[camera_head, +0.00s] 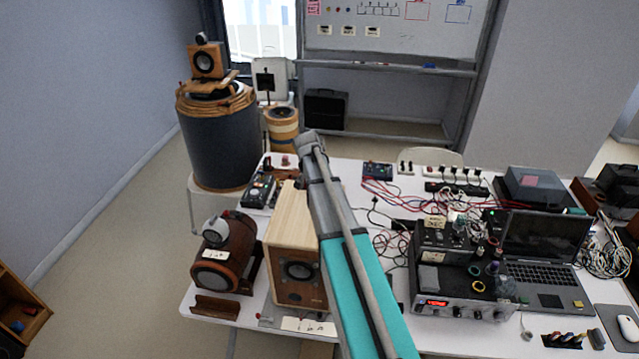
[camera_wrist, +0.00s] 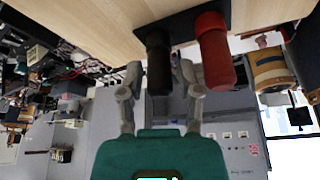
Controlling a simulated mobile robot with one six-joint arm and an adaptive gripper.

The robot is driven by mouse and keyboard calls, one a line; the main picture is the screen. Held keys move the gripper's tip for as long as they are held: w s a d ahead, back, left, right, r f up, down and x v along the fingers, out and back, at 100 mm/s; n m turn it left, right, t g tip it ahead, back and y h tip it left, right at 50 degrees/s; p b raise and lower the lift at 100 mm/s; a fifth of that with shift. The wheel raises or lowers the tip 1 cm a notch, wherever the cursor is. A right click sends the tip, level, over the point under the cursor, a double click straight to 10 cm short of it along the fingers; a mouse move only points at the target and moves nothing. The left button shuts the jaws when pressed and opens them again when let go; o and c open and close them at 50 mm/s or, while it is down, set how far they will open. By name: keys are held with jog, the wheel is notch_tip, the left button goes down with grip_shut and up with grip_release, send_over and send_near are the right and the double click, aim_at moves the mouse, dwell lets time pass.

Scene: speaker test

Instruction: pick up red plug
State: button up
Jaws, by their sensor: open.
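The red plug (camera_wrist: 214,50) shows in the wrist view, upper right of centre. It sticks out from a black plate (camera_wrist: 183,24) on a pale wooden surface (camera_wrist: 100,25). A black plug (camera_wrist: 158,62) sits beside it on the same plate, to its left. My gripper (camera_wrist: 160,70) is open and holds nothing. In the picture the black plug lies between its two fingers; I cannot tell how deep it reaches between them. The red plug lies just right of the right finger. In the head view I cannot make out the red plug or my fingertips; my arm crosses the middle.
In the head view a wooden speaker (camera_head: 294,262) stands on the white table (camera_head: 380,198) beside my arm, with a brown rounded speaker (camera_head: 224,262) to its left. An amplifier (camera_head: 462,299), a laptop (camera_head: 543,245) and tangled cables (camera_head: 603,250) crowd the right side.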

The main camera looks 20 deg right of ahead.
dwell(0.5)
grip_shut()
jog(key=shift+r, duration=0.2)
notch_tip(320, 180, up, 2)
jog(key=p, duration=0.2)
jog(key=shift+r+p, duration=0.1)
jog(key=shift+p, duration=0.2)
jog(key=s+d+r+p, duration=0.2)
jog(key=s+r+p, duration=0.8)
jog(key=s, duration=0.4)
jog(key=shift+r, duration=0.2)
jog(key=shift+w, duration=0.1)
